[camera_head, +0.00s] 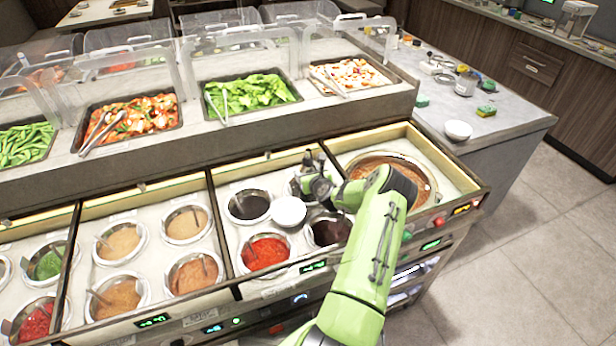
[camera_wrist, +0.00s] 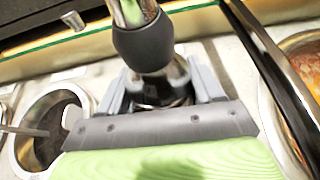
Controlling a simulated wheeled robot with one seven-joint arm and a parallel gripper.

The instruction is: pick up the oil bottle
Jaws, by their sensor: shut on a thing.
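My gripper (camera_head: 313,182) is over the right-hand sauce compartment of the counter, beside the divider. In the wrist view its two grey fingers (camera_wrist: 160,94) are shut on a dark, glossy bottle, which I take to be the oil bottle (camera_wrist: 145,45). A dark rounded collar and a greenish, shiny part of it show toward the top edge. In the head view only a small dark part shows above my gripper, and my arm and fingers hide most of it. I cannot tell whether it touches the counter.
A white bowl (camera_head: 289,212) sits just left of my gripper, among wells of dark sauce (camera_head: 249,206) and red sauce (camera_head: 266,251). A large brown pot (camera_head: 411,168) is to the right. Clear guards and food trays stand behind a raised ledge (camera_head: 200,152).

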